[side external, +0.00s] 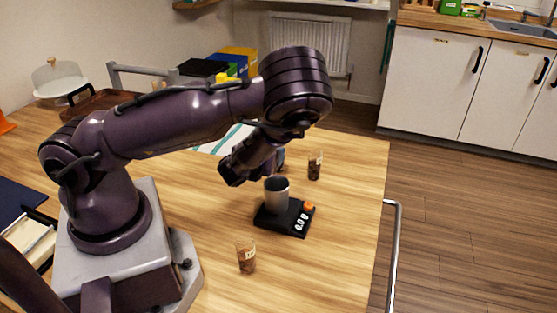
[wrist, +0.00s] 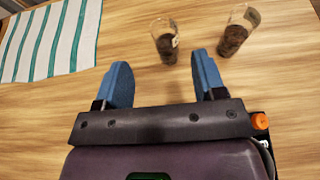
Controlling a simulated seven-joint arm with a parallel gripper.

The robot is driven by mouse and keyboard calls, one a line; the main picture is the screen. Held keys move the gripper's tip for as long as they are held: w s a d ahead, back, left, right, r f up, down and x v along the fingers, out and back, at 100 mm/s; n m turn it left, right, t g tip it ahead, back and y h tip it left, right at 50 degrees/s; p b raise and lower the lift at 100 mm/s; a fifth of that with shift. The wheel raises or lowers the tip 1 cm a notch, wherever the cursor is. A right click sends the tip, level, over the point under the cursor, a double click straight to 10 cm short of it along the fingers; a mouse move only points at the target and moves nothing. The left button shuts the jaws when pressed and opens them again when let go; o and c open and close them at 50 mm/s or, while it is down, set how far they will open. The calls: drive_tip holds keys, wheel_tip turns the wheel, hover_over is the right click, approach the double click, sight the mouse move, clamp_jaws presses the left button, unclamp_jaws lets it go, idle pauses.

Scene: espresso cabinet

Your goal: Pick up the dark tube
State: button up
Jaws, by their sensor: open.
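Two clear tubes with dark contents stand upright on the wooden table in the wrist view: the left one (wrist: 165,42) and the right one (wrist: 237,32), which looks a little darker. I cannot tell for sure which one the task calls the dark tube. In the side external view, one such tube (side external: 315,166) stands to the right of my gripper; the other seems hidden behind my arm. My gripper (wrist: 160,60) is open and empty, its blue fingers pointing toward the tubes. The left tube shows between and beyond the fingertips, the right one beyond the right finger.
A black scale (side external: 270,222) with an orange knob bears a grey cup (side external: 277,190), close in front of my gripper. Another tube with brown contents (side external: 246,259) stands nearer the camera. A striped towel (wrist: 50,42) lies at left in the wrist view. The table's right part is clear.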

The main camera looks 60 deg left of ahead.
drive_tip(key=x, duration=0.8)
drive_tip(key=shift+w, duration=0.35)
drive_tip(key=c, duration=1)
wheel_tip(320, 180, up, 10)
drive_tip(key=w+d+r+m+t+h, duration=0.1)
drive_tip(key=d+r+m+h, duration=0.1)
drive_tip(key=d, duration=0.5)
drive_tip(key=w+d+r+m+t+h, duration=0.1)
drive_tip(key=d+r+m+h, duration=0.1)
drive_tip(key=d+m+h, duration=0.2)
drive_tip(key=w+d+r+m+t+h, duration=0.1)
drive_tip(key=d+r+m+t+h, duration=0.1)
drive_tip(key=d, duration=0.8)
drive_tip(key=shift+w+r+m+h, duration=0.2)
drive_tip(key=shift+w+m+h, duration=0.25)
drive_tip(key=shift+h, duration=0.35)
drive_tip(key=shift+a, duration=0.15)
